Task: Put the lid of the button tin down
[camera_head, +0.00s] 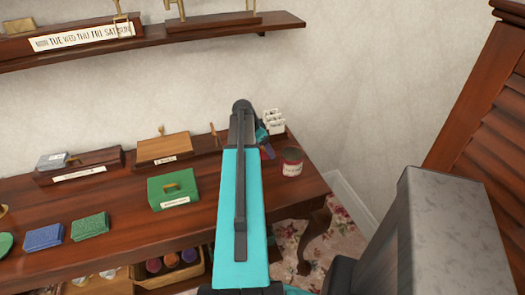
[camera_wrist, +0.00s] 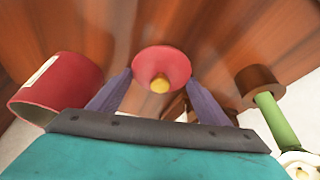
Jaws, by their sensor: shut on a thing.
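The lid (camera_wrist: 162,62), a round red disc with a yellow knob, is between the fingers of my gripper (camera_wrist: 160,78) in the wrist view. My gripper is shut on it, with a finger on each side. The wood of the table shows beyond the lid; I cannot tell how high the lid is above it. The red button tin (camera_wrist: 58,85) with a pale label is left of the fingers, apart from them. In the head view the tin (camera_head: 292,162) stands at the table's right end, just right of my gripper (camera_head: 266,148). My arm hides the lid there.
A green box (camera_head: 173,188) and a wooden box (camera_head: 164,148) are left of my arm on the table (camera_head: 130,225). A shelf (camera_head: 160,40) hangs above.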

